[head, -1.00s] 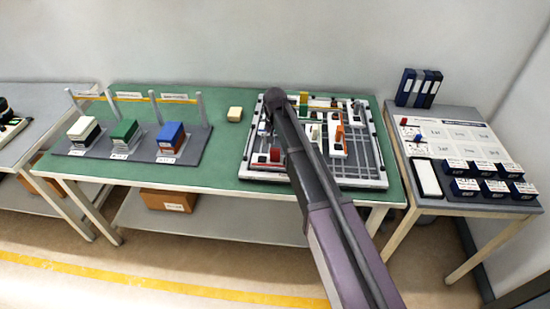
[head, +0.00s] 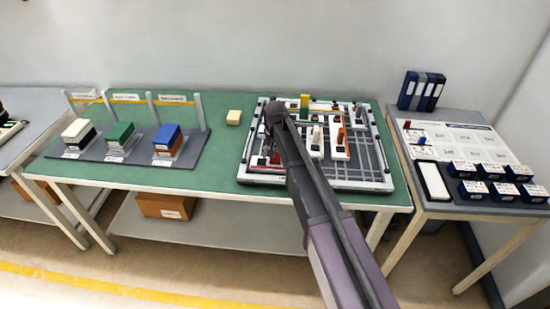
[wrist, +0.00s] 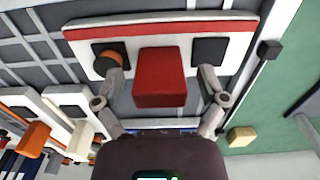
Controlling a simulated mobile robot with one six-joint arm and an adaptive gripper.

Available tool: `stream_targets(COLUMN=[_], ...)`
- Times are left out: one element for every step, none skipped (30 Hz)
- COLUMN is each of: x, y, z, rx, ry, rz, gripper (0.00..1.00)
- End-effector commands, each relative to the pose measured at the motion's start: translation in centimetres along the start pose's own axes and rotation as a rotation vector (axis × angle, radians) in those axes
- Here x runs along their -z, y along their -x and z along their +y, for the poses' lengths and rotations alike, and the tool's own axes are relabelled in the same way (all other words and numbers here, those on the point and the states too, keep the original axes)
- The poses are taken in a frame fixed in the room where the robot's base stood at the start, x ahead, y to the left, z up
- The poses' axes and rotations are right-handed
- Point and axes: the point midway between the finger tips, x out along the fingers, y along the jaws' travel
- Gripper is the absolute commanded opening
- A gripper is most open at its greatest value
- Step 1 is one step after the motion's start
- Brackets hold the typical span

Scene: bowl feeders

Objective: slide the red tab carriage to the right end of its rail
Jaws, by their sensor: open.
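The red tab (wrist: 160,78) is a block standing on a white plate with a red stripe (wrist: 185,29) in the wrist view. In the head view the red tab (head: 275,159) shows partly at the front left of the fixture board, beside my arm. My gripper (wrist: 161,80) is open, with one finger on each side of the tab. Gaps show between the fingers and the tab. My arm hides most of the gripper in the head view. Which part is the tab's rail I cannot tell.
The fixture board (head: 370,180) carries several other tabs, including an orange one (head: 340,137) and a yellow one (head: 304,102). A cream block (head: 233,117) lies on the green table left of the board. A rack with coloured boxes (head: 190,150) stands further left.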

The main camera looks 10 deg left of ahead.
Motion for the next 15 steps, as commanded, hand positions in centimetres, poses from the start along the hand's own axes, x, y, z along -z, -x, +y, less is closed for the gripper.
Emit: stream_targets(x=[0.00, 0.00, 0.00, 0.00, 0.00, 0.00, 0.00, 0.00, 0.00, 0.00, 0.00, 0.00, 0.00, 0.00, 0.00], y=[-0.04, -0.04, -0.03, -0.02, -0.01, -0.01, -0.01, -0.01, -0.01, -0.01, -0.01, -0.01, -0.01, -0.01, -0.01], z=[0.00, 0.00, 0.00, 0.00, 0.00, 0.00, 0.00, 0.00, 0.00, 0.00, 0.00, 0.00, 0.00, 0.00, 0.00], rx=[0.000, 0.000, 0.000, 0.000, 0.000, 0.000, 0.000, 0.000, 0.000, 0.000, 0.000, 0.000, 0.000, 0.000, 0.000], ry=[0.000, 0.000, 0.000, 0.000, 0.000, 0.000, 0.000, 0.000, 0.000, 0.000, 0.000, 0.000, 0.000, 0.000, 0.000], rz=[0.000, 0.000, 0.000, 0.000, 0.000, 0.000, 0.000, 0.000, 0.000, 0.000, 0.000, 0.000, 0.000, 0.000, 0.000], gripper=[0.91, 0.91, 0.91, 0.91, 0.91, 0.91, 0.91, 0.91, 0.85, 0.77, 0.68, 0.56, 0.47, 0.38, 0.26])
